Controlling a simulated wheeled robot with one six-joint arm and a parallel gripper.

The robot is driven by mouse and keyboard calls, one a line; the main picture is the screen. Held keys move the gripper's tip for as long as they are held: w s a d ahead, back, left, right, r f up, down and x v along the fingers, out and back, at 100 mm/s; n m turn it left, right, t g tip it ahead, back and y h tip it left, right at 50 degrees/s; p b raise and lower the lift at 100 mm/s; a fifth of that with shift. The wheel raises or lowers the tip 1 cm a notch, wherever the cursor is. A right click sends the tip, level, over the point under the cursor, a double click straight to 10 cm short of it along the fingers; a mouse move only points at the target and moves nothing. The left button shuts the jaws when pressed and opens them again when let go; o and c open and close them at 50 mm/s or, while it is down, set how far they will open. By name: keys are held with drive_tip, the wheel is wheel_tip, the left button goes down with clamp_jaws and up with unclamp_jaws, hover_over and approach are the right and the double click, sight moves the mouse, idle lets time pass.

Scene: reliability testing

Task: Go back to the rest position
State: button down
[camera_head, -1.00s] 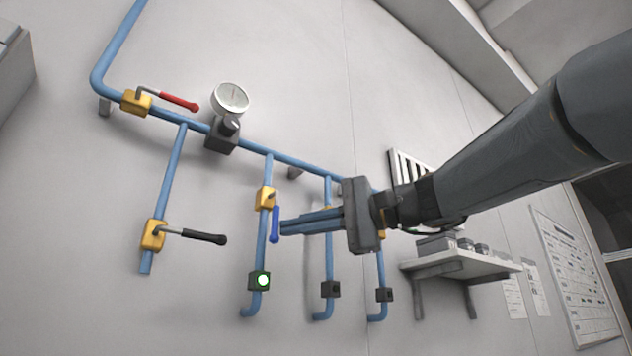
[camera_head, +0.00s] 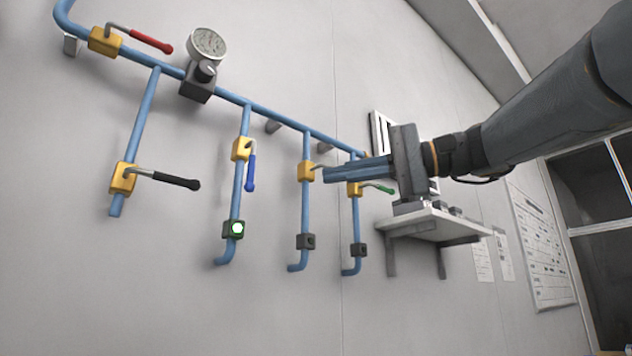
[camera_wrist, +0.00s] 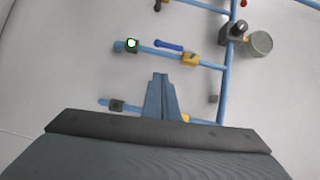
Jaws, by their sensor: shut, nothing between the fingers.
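My gripper (camera_head: 328,173) is shut and empty, held out level in front of the right part of the blue pipe rack. In the head view its fingers overlap the area by the third yellow valve (camera_head: 306,171), and I cannot tell the gap to it. The blue-handled valve (camera_head: 242,149) is left of the fingertips, its blue handle (camera_head: 251,174) hanging down along the pipe. In the wrist view my shut fingers (camera_wrist: 160,78) point at the wall, below the blue handle (camera_wrist: 169,45). A green light (camera_head: 237,229) glows on the box under the blue valve; it also shows in the wrist view (camera_wrist: 131,43).
A red-handled valve (camera_head: 145,40), a pressure gauge (camera_head: 208,44) and a black-handled valve (camera_head: 170,180) are on the left. A green handle (camera_head: 379,189) shows just under my gripper. A shelf (camera_head: 433,226) juts out at right, close below my gripper. The lower left wall is clear.

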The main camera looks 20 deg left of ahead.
drive_tip(key=shift+d, duration=0.4)
drive_tip(key=shift+f, duration=0.1)
drive_tip(key=w+d+f+m+t+h+p, duration=0.1)
drive_tip(key=w+d+f+m+h, duration=0.15)
drive_tip(key=f, duration=0.85)
drive_tip(key=w+d+f+m+t+h+p, duration=0.1)
drive_tip(key=w+d+f+h, duration=0.25)
drive_tip(key=f, duration=0.85)
drive_tip(key=w+d+f+m+t+h, duration=0.1)
drive_tip(key=w+d+f+m+h, duration=0.15)
drive_tip(key=f, duration=0.85)
drive_tip(key=s+d+f+n+g+h+p, duration=0.1)
drive_tip(key=s+d+f+h, duration=0.2)
drive_tip(key=s+d+f, duration=0.4)
drive_tip(key=s+d+f+n+g+h+p, duration=0.1)
drive_tip(key=s+d+f, duration=0.6)
drive_tip(key=f, duration=0.7)
drive_tip(key=s+d+f+n+g+h+p, duration=0.1)
drive_tip(key=s+d+f+n+h, duration=0.2)
drive_tip(key=f, duration=0.8)
drive_tip(key=s+d+h, duration=0.2)
drive_tip(key=s+d, duration=0.2)
drive_tip(key=s, duration=0.1)
